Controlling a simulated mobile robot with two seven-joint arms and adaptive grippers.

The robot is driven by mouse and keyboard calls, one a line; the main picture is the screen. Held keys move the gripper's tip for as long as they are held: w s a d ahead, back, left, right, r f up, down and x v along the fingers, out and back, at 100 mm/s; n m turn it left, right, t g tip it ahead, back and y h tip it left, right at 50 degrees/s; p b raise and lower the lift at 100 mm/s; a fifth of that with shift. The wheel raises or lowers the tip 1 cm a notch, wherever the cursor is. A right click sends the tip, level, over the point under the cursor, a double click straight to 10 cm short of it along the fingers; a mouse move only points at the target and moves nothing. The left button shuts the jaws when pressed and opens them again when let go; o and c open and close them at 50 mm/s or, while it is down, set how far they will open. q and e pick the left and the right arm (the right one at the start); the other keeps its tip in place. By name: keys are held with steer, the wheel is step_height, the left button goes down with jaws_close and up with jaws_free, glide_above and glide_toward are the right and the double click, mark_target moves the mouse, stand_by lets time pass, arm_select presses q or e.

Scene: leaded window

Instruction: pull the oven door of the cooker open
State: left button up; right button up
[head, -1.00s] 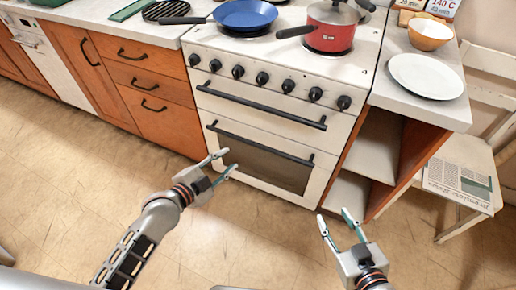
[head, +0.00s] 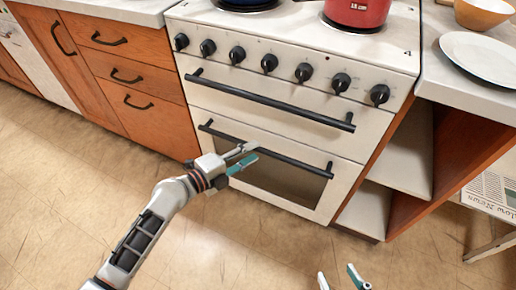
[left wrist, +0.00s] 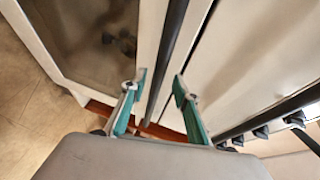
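The white cooker's (head: 375,147) lower oven door (head: 345,185) is shut and has a dark glass pane and a black bar handle (head: 290,160). My left gripper (head: 250,154) is open in front of this handle. In the left wrist view, the handle (left wrist: 172,40) runs between the spread fingers of my left gripper (left wrist: 160,78), with the glass pane to the left; whether it lies fully between the fingertips in depth, I cannot tell. My right gripper (head: 340,277) is open and empty at the bottom edge, low over the floor and partly cut off.
An upper black bar handle (head: 270,100) and several knobs (head: 269,63) sit above. Orange drawers (head: 128,75) stand left, an open shelf unit (head: 440,150) right. A red pot (head: 357,10) is on the hob. The floor in front (head: 270,240) is clear.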

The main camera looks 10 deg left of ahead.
mark_target(257, 151)
arm_select(q)
steer(key=shift+x, duration=1.7)
steer(key=shift+f, duration=0.1)
jaws_close()
steer(key=shift+s+f, duration=0.1)
steer(key=shift+s, duration=0.05)
